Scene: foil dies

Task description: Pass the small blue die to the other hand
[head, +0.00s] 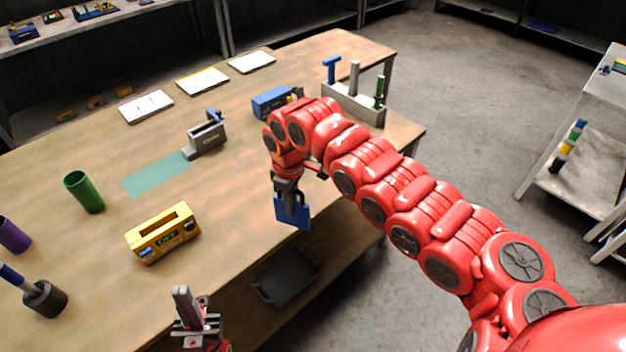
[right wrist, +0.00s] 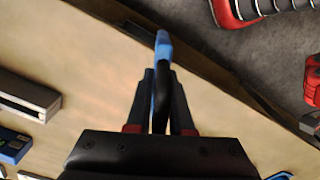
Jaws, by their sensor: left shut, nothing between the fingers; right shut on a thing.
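The small blue die (head: 293,213) is a flat blue plate hanging below my right gripper (head: 289,192), close to the table's front edge. My right gripper is shut on it. In the right wrist view the blue die (right wrist: 163,45) shows edge-on between the two dark fingers (right wrist: 160,85). My left gripper (head: 183,294) is at the bottom of the head view, in front of the table edge, shut and empty. It is to the left of and nearer than the die, clearly apart from it.
A yellow box (head: 163,234) stands on the table (head: 235,190) left of the die. A green cup (head: 85,192), dark round holder (head: 44,299), grey device (head: 206,138) and blue box (head: 272,102) stand around. A dark tray (head: 287,276) lies on the lower shelf.

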